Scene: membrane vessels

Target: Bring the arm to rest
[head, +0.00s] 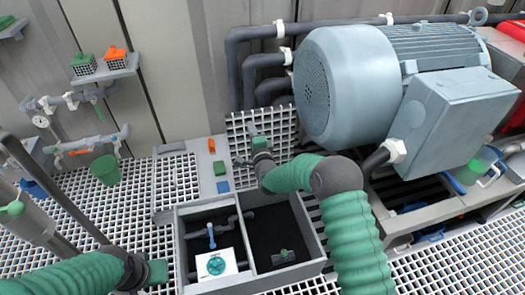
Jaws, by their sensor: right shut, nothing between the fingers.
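My right arm, in a green sleeve, comes in from the lower right and bends at a dark grey elbow. Its gripper (258,143) is shut and empty, held over the tilted white grid panel (284,124) behind the open box. My left arm comes in at the bottom left, also in a green sleeve. Its dark wrist ends in a green part, the left gripper (157,272), left of the box. Its fingers cannot be made out.
An open grey box (300,268) with two compartments holds pipes, a blue-handled valve and a white block with a teal wheel (216,264). A large grey motor (375,85) fills the upper right. A green bucket (105,169) stands left. Grating floor (110,215) is clear between them.

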